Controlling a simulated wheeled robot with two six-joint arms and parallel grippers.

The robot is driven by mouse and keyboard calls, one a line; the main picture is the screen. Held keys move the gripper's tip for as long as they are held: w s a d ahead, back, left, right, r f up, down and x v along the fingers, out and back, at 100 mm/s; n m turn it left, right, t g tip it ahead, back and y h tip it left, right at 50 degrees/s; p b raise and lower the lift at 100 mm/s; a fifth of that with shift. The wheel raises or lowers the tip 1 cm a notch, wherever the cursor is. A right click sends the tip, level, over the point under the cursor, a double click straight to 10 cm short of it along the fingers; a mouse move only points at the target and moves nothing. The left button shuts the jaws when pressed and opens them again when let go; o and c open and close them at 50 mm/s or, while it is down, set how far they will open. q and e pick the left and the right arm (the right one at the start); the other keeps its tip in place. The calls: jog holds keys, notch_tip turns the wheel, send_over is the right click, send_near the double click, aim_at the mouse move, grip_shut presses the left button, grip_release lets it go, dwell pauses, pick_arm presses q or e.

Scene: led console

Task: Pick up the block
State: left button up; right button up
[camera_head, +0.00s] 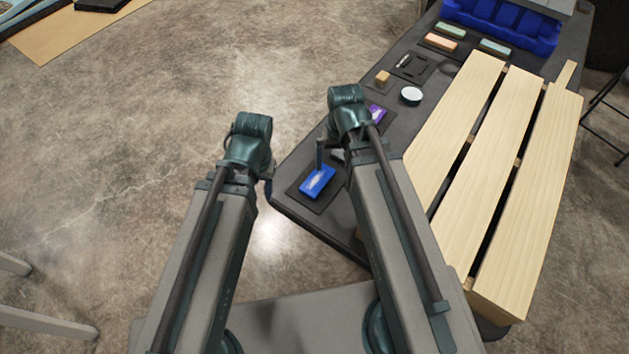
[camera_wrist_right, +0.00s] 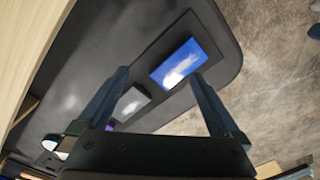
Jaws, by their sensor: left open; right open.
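A small tan wooden block (camera_head: 382,77) rests on a dark pad on the dark table in the head view, left of a round white-topped item. A blue box (camera_head: 317,182) with white print lies flat on a dark mat at the table's near corner; it also shows in the right wrist view (camera_wrist_right: 185,63). My right gripper (camera_head: 330,152) is open and empty above the table by the blue box; in the right wrist view its fingers (camera_wrist_right: 160,75) point toward the box, which lies beyond the tips. My left gripper (camera_head: 267,178) is open at the table's left edge, partly hidden by its arm.
Long pale planks (camera_head: 490,150) cover the table's right side. A purple box (camera_head: 377,112), a round white-topped item (camera_head: 411,95), several coloured bars (camera_head: 441,42) and a blue bin (camera_head: 505,25) stand farther back. Open floor lies left of the table.

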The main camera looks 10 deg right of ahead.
jog(key=w+a+m+g+y, duration=0.2)
jog(key=w+a+m+g, duration=0.15)
jog(key=m, duration=0.25)
jog(key=m+b, duration=0.2)
jog(key=b, duration=0.6)
send_over(309, 190)
jog(key=w+d, duration=0.2)
jog(key=shift+y, duration=0.4)
jog(key=f, duration=0.6)
jog(key=shift+s+a+f, duration=0.15)
jog(key=shift+a+f, duration=0.05)
jog(key=shift+f, duration=0.1)
jog(key=shift+r, duration=0.1)
jog(key=b+x, duration=0.5)
jog(key=shift+d+f, duration=0.1)
jog(key=shift+f, duration=0.15)
jog(key=shift+r, duration=0.1)
jog(key=shift+c, duration=0.3)
jog(key=c, duration=1.4)
jog(key=shift+r, duration=0.15)
